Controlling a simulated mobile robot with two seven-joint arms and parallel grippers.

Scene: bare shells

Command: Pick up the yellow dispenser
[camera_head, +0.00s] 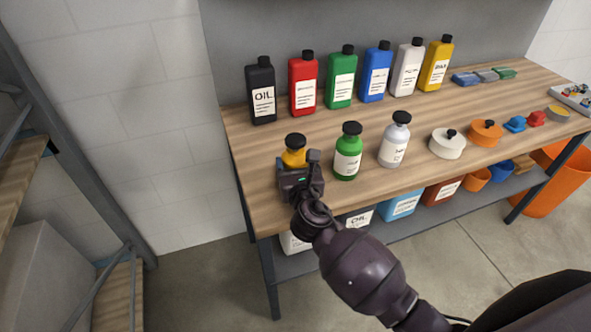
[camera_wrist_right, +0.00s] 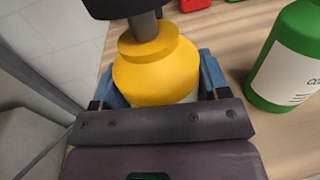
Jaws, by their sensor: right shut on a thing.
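The yellow dispenser (camera_head: 294,158) has a black pump top and stands at the front left of the wooden workbench. In the right wrist view the yellow dispenser (camera_wrist_right: 156,70) fills the middle, with its black top cut off by the upper edge. My right gripper (camera_head: 297,176) is shut on the dispenser's body, with one blue finger on each side in the right wrist view (camera_wrist_right: 160,82). The dispenser looks upright; I cannot tell whether its base touches the bench, because my gripper hides its lower part. My left gripper is not in view.
A green dispenser (camera_head: 347,152) stands close to the right of the yellow one, and a white dispenser (camera_head: 393,146) is beyond it. A row of tall bottles, with a black oil bottle (camera_head: 262,92) at its left end, stands behind. The bench's left edge is near.

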